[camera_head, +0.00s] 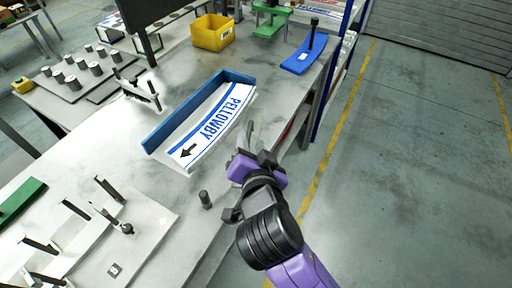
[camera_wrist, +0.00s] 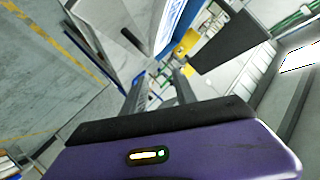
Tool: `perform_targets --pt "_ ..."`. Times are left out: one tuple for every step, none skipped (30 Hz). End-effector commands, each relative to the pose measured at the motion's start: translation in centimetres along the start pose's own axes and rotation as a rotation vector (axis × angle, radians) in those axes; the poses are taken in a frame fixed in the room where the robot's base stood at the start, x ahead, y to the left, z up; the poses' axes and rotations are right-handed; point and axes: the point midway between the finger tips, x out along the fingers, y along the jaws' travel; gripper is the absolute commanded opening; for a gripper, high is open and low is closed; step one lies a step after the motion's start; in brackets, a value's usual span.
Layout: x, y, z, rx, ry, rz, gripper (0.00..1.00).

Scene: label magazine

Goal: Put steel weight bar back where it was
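I cannot make out a steel weight bar for certain in either view. A small dark upright cylinder (camera_head: 205,198) stands on the bench near its front edge, left of my gripper. A blue L-shaped holder (camera_head: 168,133) with white PELLOWBY labels (camera_head: 215,125) lies on the bench behind it; no bar shows on top of the labels. My gripper (camera_head: 256,142) is just right of the labels, over the bench edge. In the wrist view my gripper's fingers (camera_wrist: 160,80) are apart, with nothing seen held between them. The labels (camera_wrist: 172,22) show beyond the fingers.
A yellow bin (camera_head: 213,33), a blue plate with a black post (camera_head: 302,58) and a green stand (camera_head: 270,22) are at the back. Several grey cylinders (camera_head: 70,82) stand at far left. A pale plate with upright posts (camera_head: 140,235) lies in front. The floor at right is clear.

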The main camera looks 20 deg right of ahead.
Motion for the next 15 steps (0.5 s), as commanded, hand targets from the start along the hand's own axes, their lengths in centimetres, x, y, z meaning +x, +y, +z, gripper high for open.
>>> perform_targets --pt "-0.2 0.0 0.1 0.0 -0.001 0.0 0.34" --pt "-0.3 0.0 0.0 0.0 -0.001 0.0 0.34" --pt "-0.4 0.0 0.0 0.0 -0.001 0.0 0.34" --pt "-0.4 0.0 0.0 0.0 -0.001 0.0 0.34" --pt "-0.4 0.0 0.0 0.0 -0.001 0.001 0.34" --pt "-0.4 0.0 0.0 0.0 -0.001 0.001 0.34" --pt "-0.4 0.0 0.0 0.0 -0.001 0.001 0.34" --pt "-0.4 0.0 0.0 0.0 -0.001 0.001 0.34" --pt "-0.4 0.1 0.1 -0.002 -0.002 0.001 0.34" --pt "-0.4 0.2 0.1 -0.006 -0.004 0.0 0.34" --pt "-0.5 0.4 0.3 -0.014 -0.007 -0.002 0.34" --pt "-0.6 0.9 0.7 -0.028 -0.015 -0.006 0.34" --pt "-0.8 1.3 1.0 -0.044 -0.024 -0.011 0.34" --pt "-1.0 1.9 1.5 -0.065 -0.033 -0.018 0.34" --pt "-1.4 2.8 2.2 -0.098 -0.05 -0.03 0.34"
